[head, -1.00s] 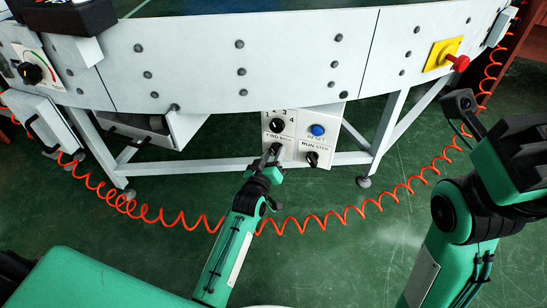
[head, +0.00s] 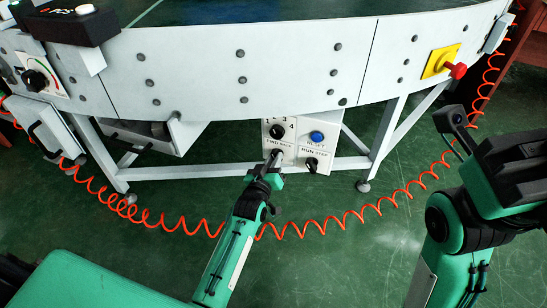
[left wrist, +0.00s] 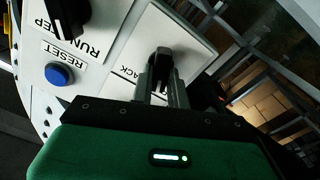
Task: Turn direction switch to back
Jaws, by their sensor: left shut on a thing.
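The direction switch is a black knob below the FWD/BACK label on the white control panel (head: 292,138). It also shows in the left wrist view as the black direction switch (left wrist: 162,62), between the fingertips. My left gripper (head: 272,160) is at the panel's lower left, shut on this knob, and hides most of it in the head view. In the left wrist view the left gripper (left wrist: 158,80) has a finger on each side of the knob. The knob's exact setting is hard to read. My right gripper (head: 460,130) is at the right, away from the panel; its opening is unclear.
Beside the switch are a black RUN/STEP knob (head: 311,163), a blue RESET button (head: 317,136) and a numbered selector knob (head: 277,132). A red emergency button (head: 457,71) is on the conveyor's right side. An orange coiled cable (head: 345,222) hangs in front of the frame legs.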

